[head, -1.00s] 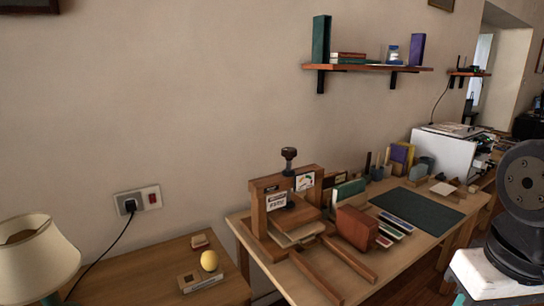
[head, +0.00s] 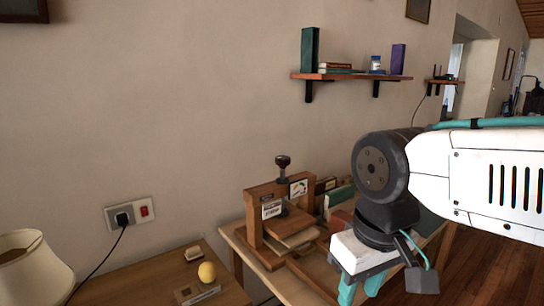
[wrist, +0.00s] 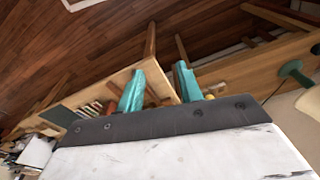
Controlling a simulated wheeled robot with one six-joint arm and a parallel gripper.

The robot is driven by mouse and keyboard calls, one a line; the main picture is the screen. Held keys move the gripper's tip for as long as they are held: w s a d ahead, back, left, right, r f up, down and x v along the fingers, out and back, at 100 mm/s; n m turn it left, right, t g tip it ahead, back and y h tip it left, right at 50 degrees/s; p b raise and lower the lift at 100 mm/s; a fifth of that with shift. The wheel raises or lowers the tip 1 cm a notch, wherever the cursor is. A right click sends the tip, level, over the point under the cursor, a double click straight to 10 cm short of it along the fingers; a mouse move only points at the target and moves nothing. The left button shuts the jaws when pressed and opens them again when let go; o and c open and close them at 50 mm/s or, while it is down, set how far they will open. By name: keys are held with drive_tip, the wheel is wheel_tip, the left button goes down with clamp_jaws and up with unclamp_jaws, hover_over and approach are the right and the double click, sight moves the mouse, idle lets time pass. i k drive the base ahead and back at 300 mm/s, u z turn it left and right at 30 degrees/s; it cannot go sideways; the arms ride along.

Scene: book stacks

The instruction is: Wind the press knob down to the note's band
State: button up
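The wooden book press (head: 254,217) stands at the left end of the workbench in the head view. Its dark round knob (head: 282,161) tops a vertical screw above the crossbar. A white label (head: 271,210) with dark print and a white note with coloured marks (head: 299,188) are on the crossbar; their details are too small to read. A pale slab (head: 288,229) lies low in the press. My gripper (head: 361,290) is right of and nearer than the press, apart from the knob. Its teal fingers are spread and empty, also in the wrist view (wrist: 160,70).
A side table (head: 160,279) at left holds a yellow ball (head: 207,272) on a small block and a lamp (head: 35,262) beside it. A wall shelf (head: 350,76) hangs above right. Books (head: 340,197) stand behind the press. Air left of the knob is clear.

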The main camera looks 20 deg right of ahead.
sight(282, 162)
drive_tip(key=z, duration=0.4)
drive_tip(key=i, duration=0.85)
drive_tip(key=z, duration=0.3)
